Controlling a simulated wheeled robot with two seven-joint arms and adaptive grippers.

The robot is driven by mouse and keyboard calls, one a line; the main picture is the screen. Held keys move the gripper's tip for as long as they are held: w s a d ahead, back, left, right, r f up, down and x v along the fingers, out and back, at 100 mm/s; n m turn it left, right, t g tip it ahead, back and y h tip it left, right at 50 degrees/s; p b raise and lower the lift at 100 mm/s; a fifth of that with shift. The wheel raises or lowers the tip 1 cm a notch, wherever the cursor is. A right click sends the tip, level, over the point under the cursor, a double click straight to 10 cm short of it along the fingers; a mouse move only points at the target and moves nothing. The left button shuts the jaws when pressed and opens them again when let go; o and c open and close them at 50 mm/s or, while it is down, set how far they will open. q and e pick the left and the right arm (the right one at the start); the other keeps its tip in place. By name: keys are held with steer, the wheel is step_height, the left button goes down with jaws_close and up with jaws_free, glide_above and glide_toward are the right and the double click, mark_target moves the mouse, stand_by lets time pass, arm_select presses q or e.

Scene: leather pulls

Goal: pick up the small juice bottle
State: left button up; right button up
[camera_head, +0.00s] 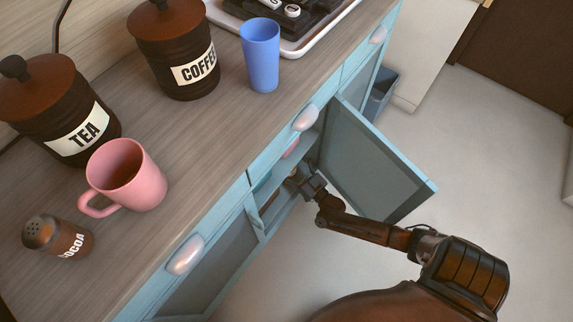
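No small juice bottle can be clearly made out. My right arm comes in from the lower right. Its gripper (296,184) is at the cupboard opening, partly inside, below the pinkish shape. The fingers are small, dark and partly hidden, so I cannot tell whether they are open or hold anything. My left gripper is not in view.
The cupboard door (375,165) stands open to the right of my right gripper. On the counter (215,150) are a pink mug (135,180), a cocoa shaker (58,238), a blue cup (261,58), and tea (55,105) and coffee (178,50) jars.

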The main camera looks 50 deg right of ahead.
steer(key=shift+c, duration=0.3)
steer(key=c, duration=1.6)
steer(key=shift+c, duration=0.4)
steer(key=shift+r, duration=0.15)
